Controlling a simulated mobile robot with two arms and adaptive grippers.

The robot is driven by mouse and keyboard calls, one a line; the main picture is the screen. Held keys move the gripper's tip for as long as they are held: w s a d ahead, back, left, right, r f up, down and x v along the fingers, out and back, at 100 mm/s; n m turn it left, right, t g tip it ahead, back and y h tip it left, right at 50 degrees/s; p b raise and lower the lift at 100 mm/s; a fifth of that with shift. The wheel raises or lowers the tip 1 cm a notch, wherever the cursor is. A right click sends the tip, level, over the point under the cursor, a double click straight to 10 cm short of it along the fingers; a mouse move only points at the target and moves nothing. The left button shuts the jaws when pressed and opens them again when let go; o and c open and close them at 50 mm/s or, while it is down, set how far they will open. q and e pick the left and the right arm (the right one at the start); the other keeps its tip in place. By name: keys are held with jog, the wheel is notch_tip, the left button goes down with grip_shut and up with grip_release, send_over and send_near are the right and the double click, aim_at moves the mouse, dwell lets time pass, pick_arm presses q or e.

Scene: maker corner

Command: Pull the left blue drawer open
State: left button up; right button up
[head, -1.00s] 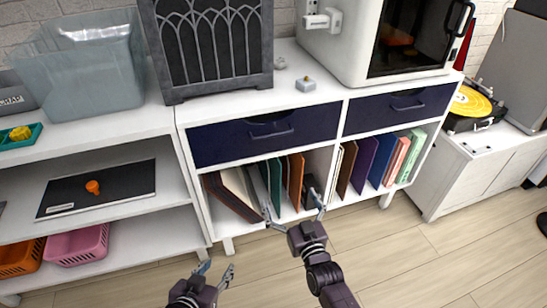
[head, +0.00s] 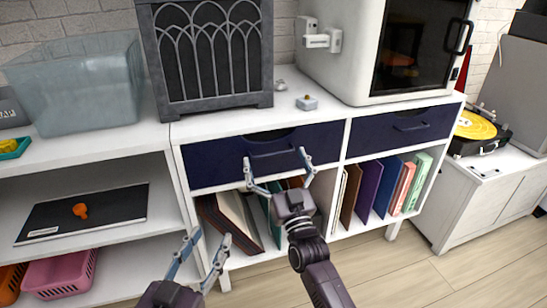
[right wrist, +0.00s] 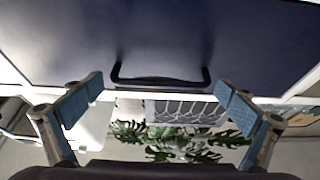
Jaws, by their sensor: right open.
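The left blue drawer (head: 212,160) is a dark navy front in the white cabinet. It looks shut. Its dark bar handle (head: 272,150) sits at the middle of the front, and the handle (right wrist: 160,80) also shows in the right wrist view. My right gripper (head: 275,157) is open and empty, with its fingers spread on either side of the handle. In the right wrist view the handle lies between the fingertips, apart from both. My left gripper (head: 207,242) is open and empty, low in front of the cabinet's left end.
The right blue drawer (head: 375,133) sits beside it, shut. Books and folders (head: 370,187) stand in the cubbies below. A dark arched panel (head: 212,55), a small grey block (head: 307,103) and a white machine (head: 350,60) stand on top. The floor in front is clear.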

jog(key=shift+w+a+r, duration=0.15)
jog(key=shift+w+r, duration=0.05)
jog(key=shift+w, duration=0.15)
pick_arm(q)
jog(key=shift+d+r+t, duration=0.1)
jog(key=shift+r+t, duration=0.2)
jog(key=shift+r, duration=0.25)
